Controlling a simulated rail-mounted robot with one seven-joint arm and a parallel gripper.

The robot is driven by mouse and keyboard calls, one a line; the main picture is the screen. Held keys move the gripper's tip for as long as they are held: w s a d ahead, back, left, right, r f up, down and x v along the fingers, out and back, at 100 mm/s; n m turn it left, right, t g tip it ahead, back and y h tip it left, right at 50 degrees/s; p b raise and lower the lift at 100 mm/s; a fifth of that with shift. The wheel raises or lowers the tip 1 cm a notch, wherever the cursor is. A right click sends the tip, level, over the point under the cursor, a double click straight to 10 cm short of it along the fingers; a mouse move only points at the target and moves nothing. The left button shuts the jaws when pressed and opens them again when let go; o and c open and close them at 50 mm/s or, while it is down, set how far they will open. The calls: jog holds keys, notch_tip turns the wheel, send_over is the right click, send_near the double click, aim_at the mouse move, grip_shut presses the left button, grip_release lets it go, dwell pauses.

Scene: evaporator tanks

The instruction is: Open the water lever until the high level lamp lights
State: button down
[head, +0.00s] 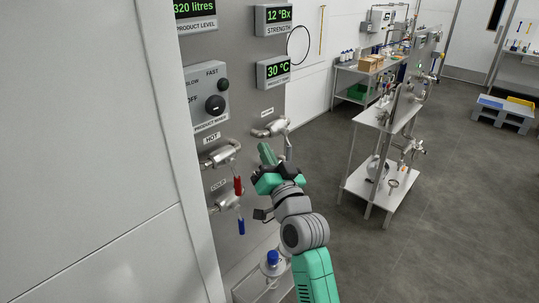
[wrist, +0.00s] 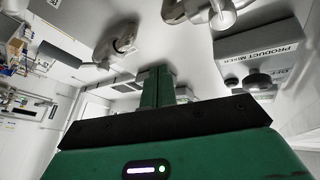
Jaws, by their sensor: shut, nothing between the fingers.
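My gripper (head: 266,153) is shut and empty, raised in front of the grey panel, just right of the pipe valves; its closed green fingers also show in the wrist view (wrist: 158,88). A steel valve with a small unreadable label (head: 271,129) is on the panel just above the fingertips. The hot valve (head: 220,154) has a red lever (head: 238,185) hanging down. The cold valve (head: 227,200) has a blue lever (head: 241,226) hanging down. I cannot tell which lever is the water lever. The product level display (head: 195,9) reads 320 litres. I see no high level lamp.
The product mixer box (head: 207,95) with black knobs is on the panel at left. A steel trolley (head: 380,190) with fittings stands at right. The floor between is clear.

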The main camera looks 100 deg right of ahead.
jog(key=s+f+m+g+y+p, duration=0.1)
jog(key=s+f+m+y, duration=0.1)
jog(key=s+f+m, duration=0.75)
jog(key=s+f+m+g+y+p, duration=0.2)
jog(key=s+f+m, duration=0.35)
jog(key=f, duration=0.75)
jog(key=w+d, duration=0.5)
jog(key=d, duration=0.3)
jog(key=shift+m, duration=0.3)
jog(key=shift+w+r+p, duration=0.1)
jog(key=shift+w+p, duration=0.05)
jog(key=shift+p, duration=0.4)
jog(key=shift+w+a+m+y+p, duration=0.15)
jog(key=shift+m+y+p, duration=0.25)
jog(key=shift+p, duration=0.45)
